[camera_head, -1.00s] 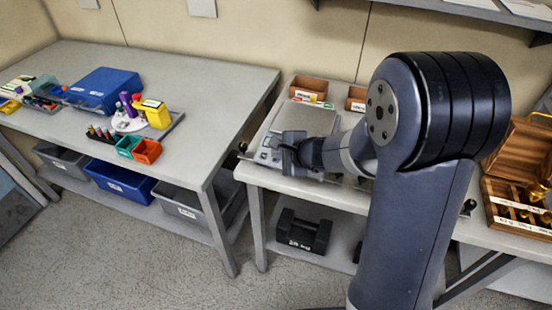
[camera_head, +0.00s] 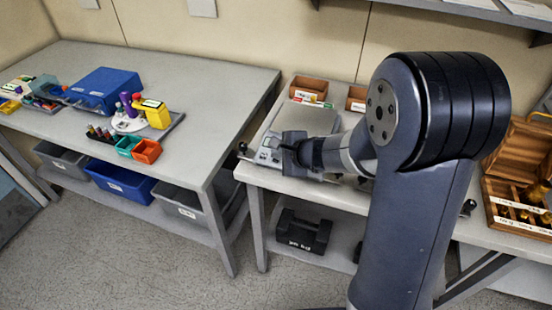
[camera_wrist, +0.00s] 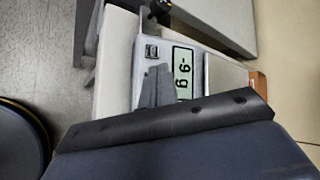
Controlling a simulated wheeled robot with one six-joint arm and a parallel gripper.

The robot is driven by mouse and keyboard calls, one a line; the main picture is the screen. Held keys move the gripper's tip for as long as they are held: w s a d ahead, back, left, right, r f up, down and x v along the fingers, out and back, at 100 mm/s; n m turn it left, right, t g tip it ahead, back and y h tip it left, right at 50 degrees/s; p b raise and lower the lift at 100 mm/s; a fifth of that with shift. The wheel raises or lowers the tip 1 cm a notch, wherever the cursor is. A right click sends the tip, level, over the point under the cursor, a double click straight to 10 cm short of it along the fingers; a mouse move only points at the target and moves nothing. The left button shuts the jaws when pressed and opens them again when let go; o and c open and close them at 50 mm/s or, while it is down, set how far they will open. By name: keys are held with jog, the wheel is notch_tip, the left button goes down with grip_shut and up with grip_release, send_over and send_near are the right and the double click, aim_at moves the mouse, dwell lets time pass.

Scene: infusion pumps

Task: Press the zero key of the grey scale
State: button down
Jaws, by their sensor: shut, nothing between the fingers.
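The grey scale (camera_head: 305,118) sits on the right-hand table, with its flat pan at the back and its control panel (camera_head: 268,152) at the front left. In the wrist view its panel shows a lit display (camera_wrist: 184,65) with rotated characters, and a small dark-marked key (camera_wrist: 152,52). My gripper (camera_wrist: 157,72) is shut and empty. Its fingertips are over the panel, beside the display and just below that key in the picture; I cannot tell whether they touch. They hide part of the panel. In the head view my gripper (camera_head: 289,150) is at the scale's front.
Small brown bins (camera_head: 308,88) stand behind the scale. A wooden case (camera_head: 515,205) with brass weights is at the right. The left table (camera_head: 190,80) holds a blue box (camera_head: 103,90) and coloured containers. A gap separates the tables.

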jog(key=shift+f, duration=0.2)
jog(key=shift+w+f+b, duration=0.15)
jog(key=shift+f+b, duration=0.1)
jog(key=shift+b, duration=0.4)
jog(key=shift+f+b, duration=0.3)
jog(key=shift+b, duration=0.1)
dwell(0.4)
jog(key=shift+r, duration=0.1)
jog(key=shift+r+p, duration=0.45)
jog(key=shift+r, duration=0.2)
jog(key=r+p, duration=0.1)
jog(key=s+r+p, duration=0.1)
jog(key=r, duration=0.1)
jog(key=r+p, duration=0.1)
jog(key=shift+s+a+r, duration=0.2)
jog(key=shift+s+r, duration=0.05)
jog(key=shift+r, duration=0.15)
jog(key=shift+f, duration=0.1)
dwell(0.6)
